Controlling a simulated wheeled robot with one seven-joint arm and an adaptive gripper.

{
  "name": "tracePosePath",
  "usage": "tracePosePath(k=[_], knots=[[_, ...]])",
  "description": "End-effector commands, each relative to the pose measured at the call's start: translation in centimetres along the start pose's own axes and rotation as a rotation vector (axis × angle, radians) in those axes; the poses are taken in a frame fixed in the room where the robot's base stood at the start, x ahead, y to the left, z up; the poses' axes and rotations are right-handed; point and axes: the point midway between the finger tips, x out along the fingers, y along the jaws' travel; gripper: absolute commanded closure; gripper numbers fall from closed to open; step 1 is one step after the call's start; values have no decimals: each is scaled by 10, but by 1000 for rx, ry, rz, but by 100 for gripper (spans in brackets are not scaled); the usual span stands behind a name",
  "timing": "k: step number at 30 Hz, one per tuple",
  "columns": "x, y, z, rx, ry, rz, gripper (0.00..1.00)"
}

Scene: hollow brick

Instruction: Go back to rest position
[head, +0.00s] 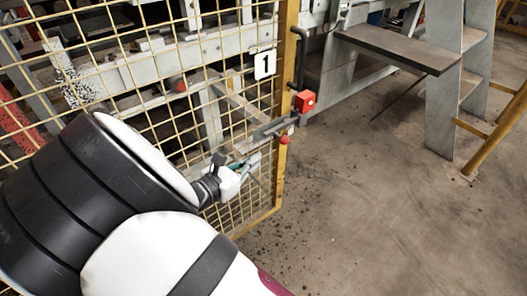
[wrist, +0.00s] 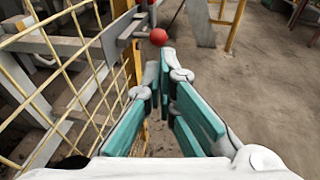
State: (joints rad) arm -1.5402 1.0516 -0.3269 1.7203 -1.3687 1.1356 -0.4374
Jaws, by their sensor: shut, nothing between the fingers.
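My gripper (head: 250,163) is in front of the yellow mesh gate in the head view, near the gate's latch bar (head: 272,128). In the wrist view, its teal-padded fingers (wrist: 160,66) come together at the tips, with nothing seen between them. A red ball knob (wrist: 158,37) shows just beyond the fingertips. The same knob (head: 285,140) shows in the head view, just right of my gripper and apart from it. My own arm covers the lower left of the head view.
The yellow mesh gate (head: 232,118) carries a number 1 sign (head: 265,64). A red box (head: 304,100) and a black handle (head: 299,55) are at its right edge. Grey steps (head: 440,105) stand at the upper right. The concrete floor (head: 370,210) to the right is open.

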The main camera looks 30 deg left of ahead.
Motion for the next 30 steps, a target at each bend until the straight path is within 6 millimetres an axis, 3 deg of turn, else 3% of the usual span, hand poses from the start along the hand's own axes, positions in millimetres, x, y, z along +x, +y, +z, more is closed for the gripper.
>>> tracePosePath(k=[3,9,14,17,20,23,30], knots=[[-16,1,0,-1,1,2,100],[-24,0,0,-1,0,0,100],[-23,-2,2,6,2,-8,100],[-12,-14,16,51,20,-58,100],[10,-45,44,147,59,-167,100],[33,-91,78,280,107,-317,100],[59,-214,144,622,201,-676,100]])
